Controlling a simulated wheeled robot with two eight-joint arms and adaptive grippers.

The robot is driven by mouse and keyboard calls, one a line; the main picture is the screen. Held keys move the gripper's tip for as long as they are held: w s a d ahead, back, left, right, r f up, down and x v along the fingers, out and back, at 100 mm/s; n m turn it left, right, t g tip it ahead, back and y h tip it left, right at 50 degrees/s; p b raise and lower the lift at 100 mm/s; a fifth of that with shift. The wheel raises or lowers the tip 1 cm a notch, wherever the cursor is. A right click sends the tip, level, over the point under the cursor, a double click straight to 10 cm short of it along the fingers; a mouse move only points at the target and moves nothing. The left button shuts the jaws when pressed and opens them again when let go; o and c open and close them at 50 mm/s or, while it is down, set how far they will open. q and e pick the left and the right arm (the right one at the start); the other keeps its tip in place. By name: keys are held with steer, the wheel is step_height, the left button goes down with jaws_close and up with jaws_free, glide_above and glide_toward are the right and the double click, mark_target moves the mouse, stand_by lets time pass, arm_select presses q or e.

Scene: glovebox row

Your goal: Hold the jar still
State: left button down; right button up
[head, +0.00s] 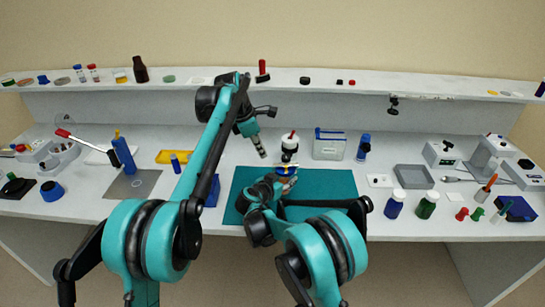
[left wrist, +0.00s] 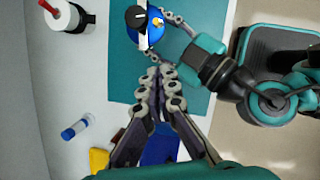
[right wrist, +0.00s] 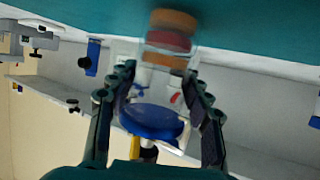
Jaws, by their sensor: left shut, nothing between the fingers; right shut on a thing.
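The jar (right wrist: 168,62) is clear with orange and red layers inside and a blue lid (right wrist: 150,120). It is upright on the teal mat (head: 340,185), and the right wrist view shows it upside down. My right gripper (right wrist: 160,82) is shut on it, a finger on each side. The lid also shows in the left wrist view (left wrist: 150,38), with a black part and a small yellow patch on top. My left gripper (head: 262,153) is shut and empty, apart from the jar on its left in the head view; its closed fingertips (left wrist: 158,76) point towards the jar in the left wrist view.
A grey tray (head: 412,177) and capped bottles (head: 427,205) stand right of the mat. The mat's right part is partly free.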

arm_select(q)
steer(key=shift+s+a+r, duration=0.2)
steer(key=shift+a+r, duration=0.45)
steer(key=shift+a, duration=0.05)
steer(key=a+f+h, duration=0.1)
steer(key=h, duration=0.1)
steer(key=s+a+h, duration=0.1)
steer(key=a+h, duration=0.1)
steer(key=a+f+h, duration=0.1)
steer(key=a+h, duration=0.1)
steer(key=shift+s+f+n+t, duration=0.2)
steer(key=shift+f+n+t, duration=0.1)
steer(key=shift+t, duration=0.1)
steer(key=shift+d+f, duration=0.1)
steer(key=shift+d, duration=0.05)
glide_toward(285, 170)
steer(key=x, duration=0.5)
steer(key=shift+s+a+f, duration=0.1)
steer(key=shift+a+f, duration=0.15)
steer(key=shift+f, duration=0.05)
steer(key=shift+d, duration=0.5)
